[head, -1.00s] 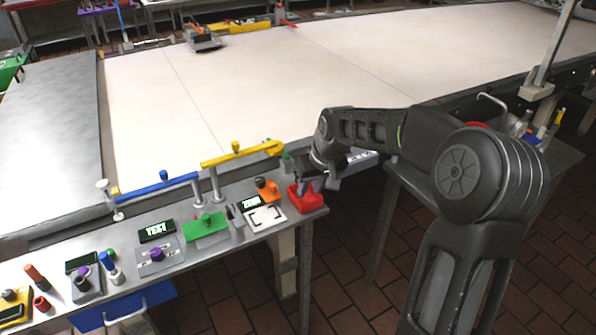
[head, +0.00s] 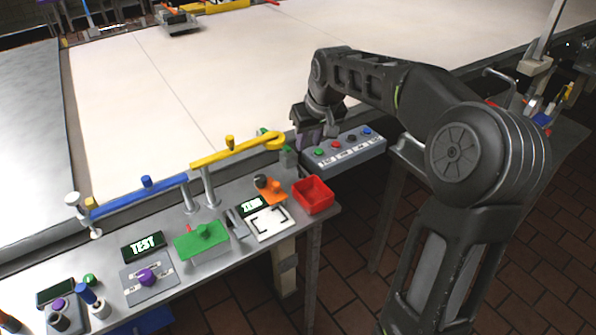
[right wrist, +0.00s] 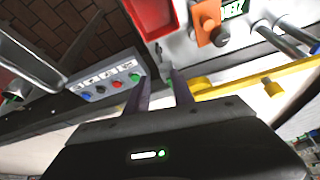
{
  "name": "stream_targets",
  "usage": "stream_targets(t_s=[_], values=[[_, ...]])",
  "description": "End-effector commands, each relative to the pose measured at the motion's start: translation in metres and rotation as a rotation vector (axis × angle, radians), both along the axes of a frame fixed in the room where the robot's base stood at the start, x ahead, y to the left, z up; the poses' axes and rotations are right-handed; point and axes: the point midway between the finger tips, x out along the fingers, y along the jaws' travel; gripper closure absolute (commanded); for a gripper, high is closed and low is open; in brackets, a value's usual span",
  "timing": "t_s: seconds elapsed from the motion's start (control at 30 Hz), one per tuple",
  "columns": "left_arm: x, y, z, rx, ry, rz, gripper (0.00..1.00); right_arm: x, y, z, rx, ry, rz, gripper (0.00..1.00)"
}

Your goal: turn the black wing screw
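No part is clearly recognisable as a black wing screw. A small dark knob (head: 261,181) sits by the orange block (head: 275,191) on the bench in the head view. A dark knob also shows on the orange plate in the right wrist view (right wrist: 220,38). My right gripper (head: 316,141) is above the bench's back edge, beside the button box and behind the red bin, apart from the knob. In the right wrist view its two fingers (right wrist: 159,75) are spread with nothing between them. My left gripper is out of view.
A red bin (head: 314,194) and a grey button box (head: 346,151) are near my right gripper. A yellow bar (head: 235,152) and a blue bar (head: 140,196) stand on posts along the bench. Green and purple-knobbed fixtures are further left. The wide pale surface behind is mostly clear.

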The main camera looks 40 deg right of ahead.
Motion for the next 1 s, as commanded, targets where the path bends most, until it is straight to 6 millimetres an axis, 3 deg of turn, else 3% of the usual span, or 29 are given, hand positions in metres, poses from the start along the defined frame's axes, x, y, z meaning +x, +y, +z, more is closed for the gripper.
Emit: stream_targets(t_s=[0.03, 0.27, 0.77, 1.0], values=[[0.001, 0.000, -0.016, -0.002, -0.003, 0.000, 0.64, 0.000, 0.000, -0.017, 0.000, 0.000, 0.000, 0.71], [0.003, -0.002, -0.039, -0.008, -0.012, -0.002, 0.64, 0.000, 0.000, -0.043, 0.000, 0.000, 0.000, 0.71], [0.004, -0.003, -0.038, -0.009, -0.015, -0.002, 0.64, 0.001, 0.000, -0.045, 0.001, 0.002, 0.000, 0.71], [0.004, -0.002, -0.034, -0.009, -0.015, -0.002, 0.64, 0.010, -0.002, -0.070, 0.003, 0.005, 0.001, 0.71]])
